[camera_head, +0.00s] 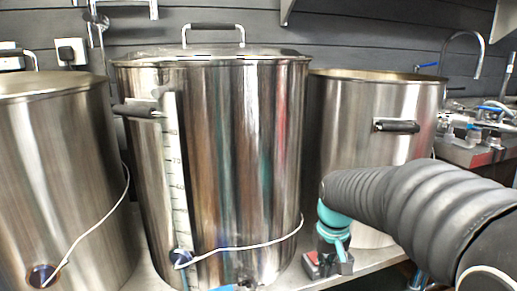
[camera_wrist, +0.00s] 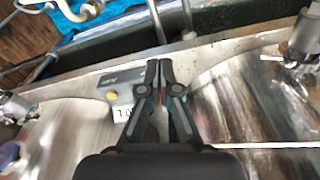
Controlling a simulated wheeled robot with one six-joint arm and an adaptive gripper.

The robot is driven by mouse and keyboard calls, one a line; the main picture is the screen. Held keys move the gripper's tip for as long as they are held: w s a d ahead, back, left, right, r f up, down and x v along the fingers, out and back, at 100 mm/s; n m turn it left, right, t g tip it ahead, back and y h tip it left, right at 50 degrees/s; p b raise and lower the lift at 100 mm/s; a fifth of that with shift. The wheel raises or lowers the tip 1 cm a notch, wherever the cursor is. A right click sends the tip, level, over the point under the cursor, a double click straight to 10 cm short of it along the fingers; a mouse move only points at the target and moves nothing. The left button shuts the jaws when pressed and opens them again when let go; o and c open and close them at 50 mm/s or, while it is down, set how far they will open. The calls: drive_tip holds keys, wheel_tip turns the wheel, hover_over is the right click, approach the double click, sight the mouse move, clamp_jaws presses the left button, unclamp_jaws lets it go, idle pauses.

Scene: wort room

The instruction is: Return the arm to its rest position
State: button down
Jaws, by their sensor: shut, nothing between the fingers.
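My gripper (camera_wrist: 160,68) shows in the wrist view with its two dark fingers together and nothing between them. In the head view my dark ribbed arm reaches in from the right. Its teal wrist end (camera_head: 334,217) hangs low in front of the gap between the middle kettle (camera_head: 235,160) and the right kettle (camera_head: 365,125). The fingertips are hard to make out in that view. In the wrist view the fingers lie over the metal ledge, beside a small grey box (camera_wrist: 108,84) with a brass-coloured knob.
A third steel kettle (camera_head: 55,170) stands at the left. Thin white cables cross the left and middle kettles. A tap (camera_head: 468,45) and valves with blue handles (camera_head: 485,120) are at the right. In the wrist view pipes and blue material (camera_wrist: 115,18) lie beyond the ledge.

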drive_tip(key=s+r+t, duration=0.2)
drive_tip(key=s, duration=0.7)
drive_tip(key=s+r+t, duration=0.2)
drive_tip(key=s+r, duration=0.1)
drive_tip(key=s, duration=0.6)
drive_tip(key=shift+s+m, duration=0.35)
drive_tip(key=shift+m, duration=0.05)
